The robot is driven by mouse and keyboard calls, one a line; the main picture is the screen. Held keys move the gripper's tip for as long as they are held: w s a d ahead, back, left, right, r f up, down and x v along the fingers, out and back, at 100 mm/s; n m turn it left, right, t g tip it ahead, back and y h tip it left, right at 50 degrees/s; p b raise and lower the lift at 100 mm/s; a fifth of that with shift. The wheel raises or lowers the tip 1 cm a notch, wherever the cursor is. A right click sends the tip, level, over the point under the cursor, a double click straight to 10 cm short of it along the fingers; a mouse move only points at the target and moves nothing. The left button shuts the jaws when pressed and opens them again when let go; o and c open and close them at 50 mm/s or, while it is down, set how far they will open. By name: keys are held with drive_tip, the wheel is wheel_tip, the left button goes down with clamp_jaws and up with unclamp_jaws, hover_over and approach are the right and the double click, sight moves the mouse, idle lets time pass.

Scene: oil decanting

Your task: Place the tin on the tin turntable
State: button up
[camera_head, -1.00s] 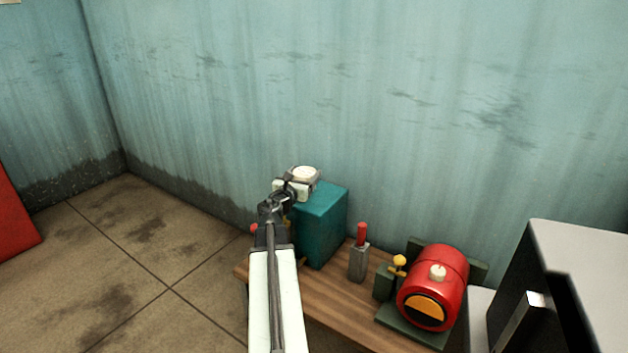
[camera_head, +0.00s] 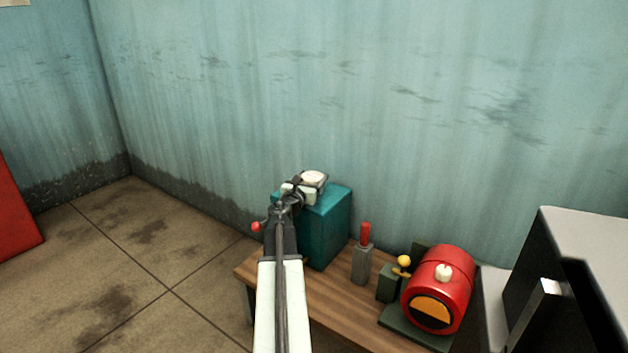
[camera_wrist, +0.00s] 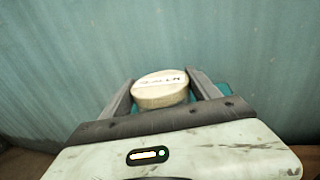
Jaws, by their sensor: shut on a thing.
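The tin (camera_wrist: 160,90) is a short round cream can with dark lettering on its lid. In the wrist view it sits between the two grey fingers of my gripper (camera_wrist: 163,84), which is shut on it. In the head view the tin (camera_head: 314,177) is over the top of a teal box (camera_head: 328,222), near the back wall. I cannot tell whether the tin touches the box top. No turntable can be clearly made out; my gripper and the tin cover part of the box top.
The teal box stands on a wooden bench (camera_head: 320,298). A red knob (camera_head: 256,227) shows left of my arm. A red-handled grey block (camera_head: 362,262) and a red drum (camera_head: 450,283) stand to the right. A grey-white cabinet (camera_head: 590,240) is at far right.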

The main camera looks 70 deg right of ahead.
drive_tip(key=o, duration=1.9)
